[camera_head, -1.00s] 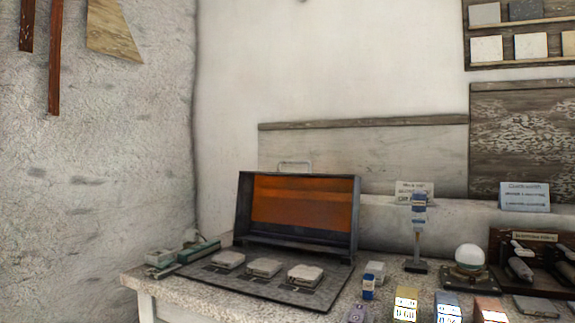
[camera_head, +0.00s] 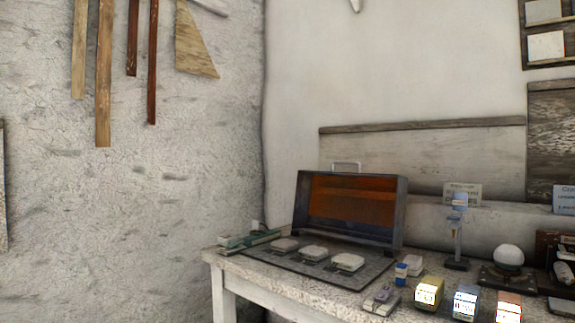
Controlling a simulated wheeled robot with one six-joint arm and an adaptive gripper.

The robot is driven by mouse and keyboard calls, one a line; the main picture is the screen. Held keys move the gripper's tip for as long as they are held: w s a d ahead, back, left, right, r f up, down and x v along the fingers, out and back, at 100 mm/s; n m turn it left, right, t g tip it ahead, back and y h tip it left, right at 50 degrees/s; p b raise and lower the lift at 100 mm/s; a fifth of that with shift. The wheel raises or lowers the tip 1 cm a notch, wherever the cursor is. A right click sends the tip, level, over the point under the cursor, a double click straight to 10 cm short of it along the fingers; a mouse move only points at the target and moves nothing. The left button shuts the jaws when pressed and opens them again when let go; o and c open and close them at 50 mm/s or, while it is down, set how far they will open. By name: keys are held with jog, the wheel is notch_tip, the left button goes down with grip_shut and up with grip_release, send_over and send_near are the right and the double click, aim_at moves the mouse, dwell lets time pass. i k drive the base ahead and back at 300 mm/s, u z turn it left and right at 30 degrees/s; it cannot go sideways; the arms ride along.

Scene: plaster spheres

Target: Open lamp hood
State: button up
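The lamp hood (camera_head: 349,208) is a dark metal box with a glowing orange inside, tilted up so that its open face points toward me. A light handle (camera_head: 346,166) stands on its top edge. The hood stands at the back of a dark base plate (camera_head: 372,278) on the table. Several pale square plaster pieces (camera_head: 314,253) lie on the plate in front of it. My gripper is not in view.
The speckled table (camera_head: 262,277) has its left end free. Small labelled boxes (camera_head: 428,291), a stand (camera_head: 457,237) and a white sphere on a dark base (camera_head: 508,255) stand right of the plate. A green tool (camera_head: 262,239) lies left. Wooden strips hang on the left wall.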

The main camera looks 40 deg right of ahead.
aim_at(375, 201)
jog(key=u, duration=0.15)
jog(key=i, duration=0.8)
jog(key=z, duration=1.45)
